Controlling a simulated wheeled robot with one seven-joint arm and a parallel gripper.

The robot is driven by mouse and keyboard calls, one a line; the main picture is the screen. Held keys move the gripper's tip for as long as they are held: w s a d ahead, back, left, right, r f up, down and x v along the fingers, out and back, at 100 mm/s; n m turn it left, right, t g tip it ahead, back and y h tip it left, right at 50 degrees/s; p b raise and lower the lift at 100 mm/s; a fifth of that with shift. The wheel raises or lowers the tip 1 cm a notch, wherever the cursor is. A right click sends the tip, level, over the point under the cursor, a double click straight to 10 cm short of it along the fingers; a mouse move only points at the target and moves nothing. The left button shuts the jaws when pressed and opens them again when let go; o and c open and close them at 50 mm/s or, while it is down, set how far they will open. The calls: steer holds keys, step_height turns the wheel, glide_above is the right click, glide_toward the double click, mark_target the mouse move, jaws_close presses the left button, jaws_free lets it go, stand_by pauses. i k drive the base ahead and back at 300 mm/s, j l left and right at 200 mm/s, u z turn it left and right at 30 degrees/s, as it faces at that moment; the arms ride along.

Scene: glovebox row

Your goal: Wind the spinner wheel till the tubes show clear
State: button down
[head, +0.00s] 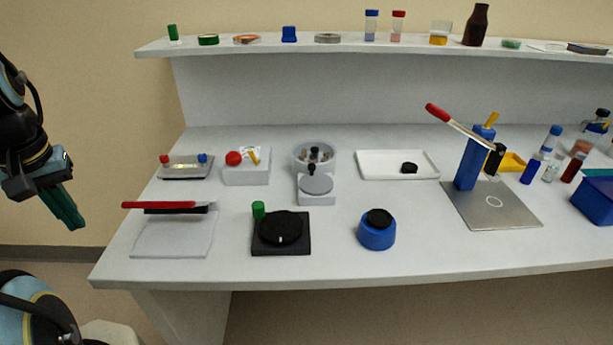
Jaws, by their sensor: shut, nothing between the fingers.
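The spinner is a round grey bowl (299,154) with several small dark-topped tubes (316,155) inside, at the middle of the bench. Whether the tubes look clear or cloudy is too small to tell. In front of the bowl is a flat grey wheel (316,185) on a pale block. A black knob (311,169) stands at the wheel's far edge. My gripper (70,222) hangs at the far left, off the bench's left end, with its dark green fingers together and pointing down. It is well apart from the wheel, and nothing shows between the fingers.
Left of the wheel are a red-handled board (172,234) and a box with a red knob (246,174). In front are a black turntable (281,232) with a green knob and a blue jar (377,232). A white tray (397,164) and a red-handled press (473,165) stand right.

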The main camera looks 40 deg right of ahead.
mark_target(312, 183)
steer(key=z, duration=1.35)
